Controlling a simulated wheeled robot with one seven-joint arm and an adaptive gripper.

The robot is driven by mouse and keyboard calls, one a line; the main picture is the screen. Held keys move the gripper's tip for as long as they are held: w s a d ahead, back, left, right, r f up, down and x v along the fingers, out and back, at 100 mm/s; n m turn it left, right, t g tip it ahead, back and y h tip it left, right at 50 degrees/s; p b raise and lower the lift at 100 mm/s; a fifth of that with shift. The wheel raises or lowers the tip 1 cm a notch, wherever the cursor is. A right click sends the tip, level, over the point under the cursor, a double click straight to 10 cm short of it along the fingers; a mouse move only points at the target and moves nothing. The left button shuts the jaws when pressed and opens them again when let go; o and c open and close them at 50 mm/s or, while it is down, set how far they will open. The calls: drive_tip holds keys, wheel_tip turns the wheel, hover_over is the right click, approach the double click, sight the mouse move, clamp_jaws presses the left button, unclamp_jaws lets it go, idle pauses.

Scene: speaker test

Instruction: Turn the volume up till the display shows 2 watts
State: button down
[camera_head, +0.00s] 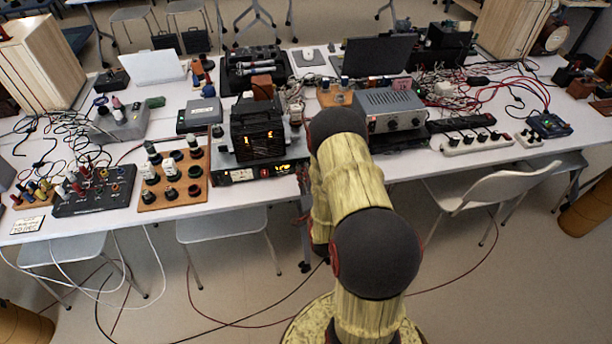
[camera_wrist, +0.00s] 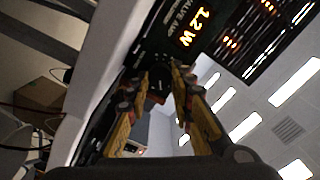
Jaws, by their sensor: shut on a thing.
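The valve amplifier (camera_head: 243,172) stands at the front edge of the long table, left of my arm. Its lit display also shows in the wrist view (camera_wrist: 194,27), tilted, and reads 1.2 W in orange digits. In the wrist view my gripper (camera_wrist: 160,78) has its two yellow fingers shut on a dark round knob (camera_wrist: 158,90) on the front panel, beside the display. The knob's pointer is too dark to read. In the head view my arm hides the gripper and the knob.
A wooden board of knobs (camera_head: 173,190) stands left of the amplifier. A grey metal unit (camera_head: 390,108) stands to its right, with white power strips (camera_head: 470,146) beyond. Cables lie across the table. A white chair (camera_head: 490,190) stands in front at right.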

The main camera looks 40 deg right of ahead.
drive_tip(key=shift+m, duration=0.6)
drive_tip(key=c, duration=1.5)
unclamp_jaws()
drive_tip(key=shift+c, duration=0.2)
drive_tip(key=v, duration=0.7)
drive_tip(key=shift+s+a, duration=0.15)
drive_tip(key=shift+s, duration=0.05)
